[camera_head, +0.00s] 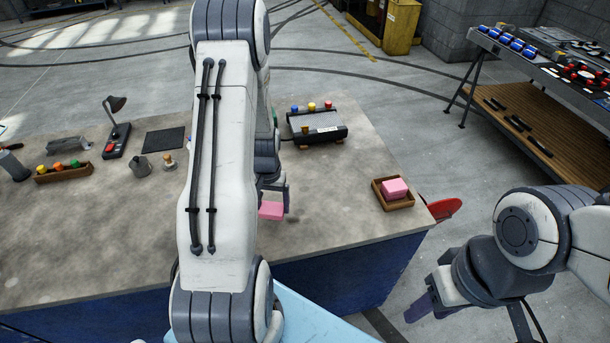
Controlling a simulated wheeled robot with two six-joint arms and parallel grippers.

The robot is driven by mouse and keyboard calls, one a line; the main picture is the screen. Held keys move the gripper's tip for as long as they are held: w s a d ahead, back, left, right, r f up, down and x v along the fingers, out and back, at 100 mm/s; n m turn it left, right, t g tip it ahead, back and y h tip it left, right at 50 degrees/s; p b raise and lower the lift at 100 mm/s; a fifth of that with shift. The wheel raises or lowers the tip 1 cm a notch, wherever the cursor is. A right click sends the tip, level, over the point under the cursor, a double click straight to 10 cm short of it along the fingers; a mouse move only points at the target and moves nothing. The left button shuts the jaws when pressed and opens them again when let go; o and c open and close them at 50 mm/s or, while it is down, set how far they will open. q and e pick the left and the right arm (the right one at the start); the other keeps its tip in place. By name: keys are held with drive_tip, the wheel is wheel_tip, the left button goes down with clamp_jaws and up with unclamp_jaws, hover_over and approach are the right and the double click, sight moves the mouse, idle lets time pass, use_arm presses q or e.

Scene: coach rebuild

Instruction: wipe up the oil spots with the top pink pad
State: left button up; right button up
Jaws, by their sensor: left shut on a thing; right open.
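My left gripper (272,192) is shut on a pink pad (271,211), held low at the workbench top (335,213). I cannot tell whether the pad touches the surface. A small wooden tray (408,204) near the bench's right end holds more pink pad (395,187). My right gripper (425,307) is open and empty, off the bench at the lower right. A small faint dark mark (292,218) shows beside the held pad; I cannot tell if it is oil or shadow. My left arm hides part of the bench.
A device with coloured knobs (318,124) stands at the back right. A box of coloured knobs (64,173), a lamp (115,115), a black mat (163,140) and small metal parts (140,167) stand at the left. A red round seat (446,209) is beyond the right edge.

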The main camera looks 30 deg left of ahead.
use_arm(q)
drive_tip(key=shift+w+d+r+p, duration=0.15)
drive_tip(key=shift+r+p, duration=1.25)
drive_tip(key=shift+r, duration=0.7)
